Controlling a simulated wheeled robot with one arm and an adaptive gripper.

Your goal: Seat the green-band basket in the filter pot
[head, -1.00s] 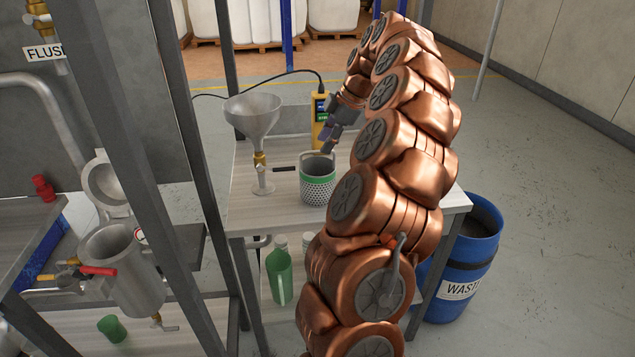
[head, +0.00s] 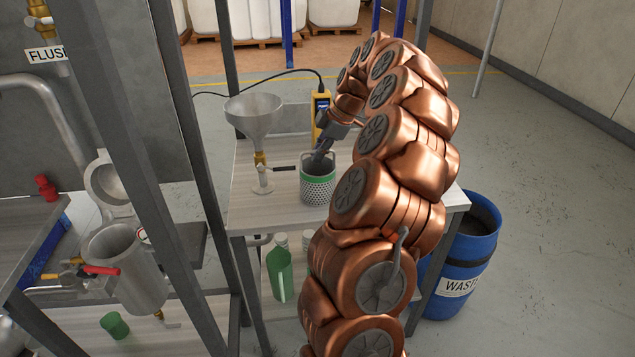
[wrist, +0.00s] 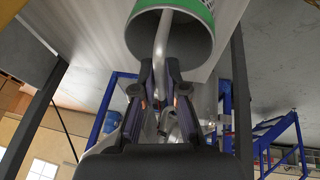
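The green-band basket (head: 318,192) is a perforated metal cylinder with a green band near its rim. It stands upright on the small table. In the wrist view, its rim, open mouth and band (wrist: 207,10) are at the top. My gripper (head: 320,158) points down at the basket's mouth. In the wrist view, the basket's pale bar-like handle (wrist: 160,42) runs between my close-set fingertips (wrist: 160,66); I cannot tell whether they press on it. The filter pot (head: 130,270) is at the lower left, a metal vessel with its lid (head: 108,185) swung up and its mouth open.
A funnel (head: 254,115) on a stand with a valve is left of the basket. A yellow handheld device (head: 320,108) stands behind it. Grey frame posts (head: 185,110) rise between table and pot. A green bottle (head: 280,268) is below; a blue waste drum (head: 465,260) is at right.

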